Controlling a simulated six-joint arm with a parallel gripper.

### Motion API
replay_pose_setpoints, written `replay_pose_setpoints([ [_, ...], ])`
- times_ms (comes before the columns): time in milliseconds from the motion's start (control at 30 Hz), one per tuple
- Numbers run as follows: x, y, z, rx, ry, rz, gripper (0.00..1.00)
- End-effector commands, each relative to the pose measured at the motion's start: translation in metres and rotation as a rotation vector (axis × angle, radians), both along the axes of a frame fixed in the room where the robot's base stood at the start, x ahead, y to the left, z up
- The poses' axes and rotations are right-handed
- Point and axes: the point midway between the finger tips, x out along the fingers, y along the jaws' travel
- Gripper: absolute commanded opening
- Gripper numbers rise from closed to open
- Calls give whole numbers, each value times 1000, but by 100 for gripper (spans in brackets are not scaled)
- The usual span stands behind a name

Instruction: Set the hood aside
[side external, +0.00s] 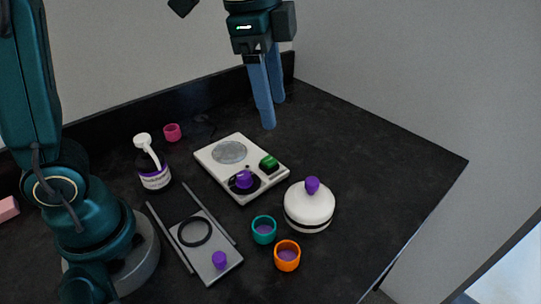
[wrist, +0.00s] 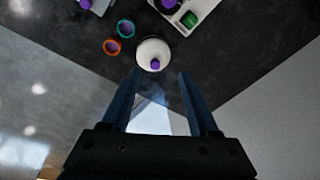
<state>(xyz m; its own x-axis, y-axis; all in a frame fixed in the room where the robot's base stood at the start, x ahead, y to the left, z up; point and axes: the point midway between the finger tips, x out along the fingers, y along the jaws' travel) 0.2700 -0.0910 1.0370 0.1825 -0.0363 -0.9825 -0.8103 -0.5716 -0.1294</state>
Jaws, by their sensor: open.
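A white domed hood (side external: 308,211) with a purple knob on top and a dark band near its bottom stands upright on the dark tabletop, right of centre in the side view. I cannot tell what is under it. It also shows in the wrist view (wrist: 150,49), just beyond the fingertips and roughly between their lines. My gripper (side external: 272,115) has two long blue fingers pointing down, open and empty. In the side view it hangs behind and above the hood, clear of it. It also shows in the wrist view (wrist: 158,74).
A pale device (side external: 215,172) with a round plate, purple knob and green button lies left of the hood. A teal cup (side external: 263,236) and an orange cup (side external: 287,262) stand close by it. A grey slide (side external: 205,258), bottle (side external: 154,178) and pink cup (side external: 172,133) are further left. The tabletop (side external: 385,170) at right is bare.

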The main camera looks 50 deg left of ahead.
Motion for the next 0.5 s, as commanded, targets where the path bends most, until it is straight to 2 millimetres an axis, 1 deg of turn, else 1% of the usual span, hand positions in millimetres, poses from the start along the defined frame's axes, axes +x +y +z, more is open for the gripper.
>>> replay_pose_setpoints([
  [33, -12, 8, 2, -18, -29, 86, 61],
  [167, -40, 23, -3, -76, -95, 315, 61],
  [300, -70, 36, -18, -149, -167, 554, 61],
  [400, -88, 43, -32, -201, -208, 701, 61],
  [500, -100, 47, -45, -243, -240, 814, 61],
])
